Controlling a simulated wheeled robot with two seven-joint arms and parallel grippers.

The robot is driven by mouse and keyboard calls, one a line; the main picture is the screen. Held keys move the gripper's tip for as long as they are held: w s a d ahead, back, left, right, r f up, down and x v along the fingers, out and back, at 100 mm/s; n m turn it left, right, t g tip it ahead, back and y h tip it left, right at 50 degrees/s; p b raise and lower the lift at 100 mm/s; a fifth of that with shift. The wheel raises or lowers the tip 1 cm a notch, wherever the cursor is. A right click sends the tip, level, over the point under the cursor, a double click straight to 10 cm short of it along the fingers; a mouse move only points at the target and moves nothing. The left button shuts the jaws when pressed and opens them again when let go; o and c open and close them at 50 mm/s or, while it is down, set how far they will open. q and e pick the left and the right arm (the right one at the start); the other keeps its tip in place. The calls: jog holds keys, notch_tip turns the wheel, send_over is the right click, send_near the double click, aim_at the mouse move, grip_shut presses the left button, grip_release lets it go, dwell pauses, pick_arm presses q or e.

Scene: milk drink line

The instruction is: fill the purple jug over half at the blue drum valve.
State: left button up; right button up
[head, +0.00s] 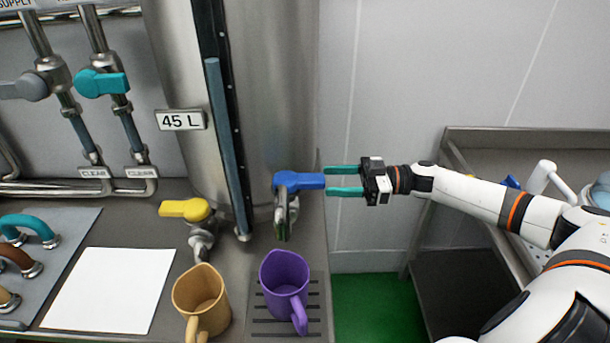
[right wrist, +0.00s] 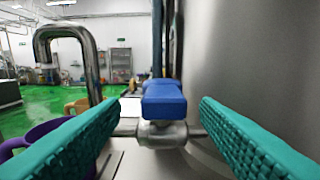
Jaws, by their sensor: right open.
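The purple jug (head: 284,281) stands upright on the slotted drain grate (head: 312,306), below the drum's spout; its edge also shows at the left of the right wrist view (right wrist: 30,138). Its inside looks empty of any visible liquid. The blue valve handle (head: 300,181) sits on the steel drum (head: 276,80) and points right. In the right wrist view the blue handle (right wrist: 163,100) lies ahead between the fingers. My right gripper (head: 344,181) is open, its teal fingertips at the handle's free end, one on either side. My left gripper is not in view.
A tan jug (head: 201,295) stands left of the purple one, near a yellow valve handle (head: 186,209). A white sheet (head: 108,290) lies on the counter. Pipes with a teal handle (head: 100,83) run at the left. A steel shelf (head: 490,132) stands at the right.

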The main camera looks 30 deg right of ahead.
aim_at(299, 180)
jog(key=p+x, duration=0.1)
jog(key=x, duration=0.5)
jog(key=shift+w+r+p, duration=0.1)
jog(key=shift+w+p, duration=0.1)
jog(key=shift+p, duration=0.15)
jog(key=shift+w+a, duration=0.3)
jog(key=shift+a, duration=0.2)
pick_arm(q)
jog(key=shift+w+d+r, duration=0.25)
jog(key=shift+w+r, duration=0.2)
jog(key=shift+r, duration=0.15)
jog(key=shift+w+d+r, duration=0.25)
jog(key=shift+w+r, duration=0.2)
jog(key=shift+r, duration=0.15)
pick_arm(e)
jog(key=c, duration=1)
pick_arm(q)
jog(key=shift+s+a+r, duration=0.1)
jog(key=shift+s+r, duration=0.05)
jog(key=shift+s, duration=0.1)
pick_arm(e)
jog(key=shift+c, duration=0.4)
